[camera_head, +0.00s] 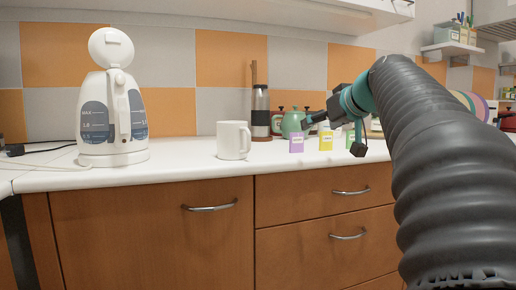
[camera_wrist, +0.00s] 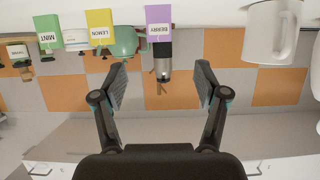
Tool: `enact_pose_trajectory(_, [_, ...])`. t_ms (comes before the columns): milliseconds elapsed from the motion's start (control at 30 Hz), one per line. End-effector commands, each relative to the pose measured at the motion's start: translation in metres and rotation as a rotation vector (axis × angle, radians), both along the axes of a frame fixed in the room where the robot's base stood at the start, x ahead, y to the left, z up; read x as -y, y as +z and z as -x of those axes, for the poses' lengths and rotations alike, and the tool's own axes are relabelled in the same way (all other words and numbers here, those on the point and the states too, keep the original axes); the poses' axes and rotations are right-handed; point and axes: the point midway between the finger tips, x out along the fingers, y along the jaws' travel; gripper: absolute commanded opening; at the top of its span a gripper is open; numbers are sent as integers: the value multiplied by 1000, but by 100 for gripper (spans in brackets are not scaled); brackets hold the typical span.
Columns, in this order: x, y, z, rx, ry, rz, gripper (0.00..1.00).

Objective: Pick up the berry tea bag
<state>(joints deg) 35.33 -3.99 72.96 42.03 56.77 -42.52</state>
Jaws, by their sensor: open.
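The berry tea bag (camera_head: 296,143) is a small purple packet standing on the white counter, left of the yellow lemon one (camera_head: 326,140). In the wrist view, which looks upside down, the berry bag (camera_wrist: 159,22) is at the top middle with its label readable. My gripper (camera_head: 333,134) is open and empty, above and near the tea bags in the head view. In the wrist view its two fingers (camera_wrist: 161,80) are spread wide, and the berry bag appears beyond the gap between them, apart from both. The green mint bag (camera_wrist: 47,31) stands beside the lemon bag (camera_wrist: 100,27).
A white mug (camera_head: 233,140) stands left of the berry bag. A white kettle (camera_head: 113,105) is at far left. Bare counter (camera_head: 185,154) lies between kettle and mug.

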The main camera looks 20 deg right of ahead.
Motion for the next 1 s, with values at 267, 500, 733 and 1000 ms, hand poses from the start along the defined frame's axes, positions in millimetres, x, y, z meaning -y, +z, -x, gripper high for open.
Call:
enact_pose_trajectory(267, [-2, -17, -43, -1, 4, -1, 73])
enact_pose_trajectory(500, [-2, -29, -72, 1, 1, 1, 73])
enact_pose_trajectory(733, [-2, -33, -82, 0, 0, 1, 73])
enact_pose_trajectory(1000, [-2, -45, -114, -1, 2, -1, 73])
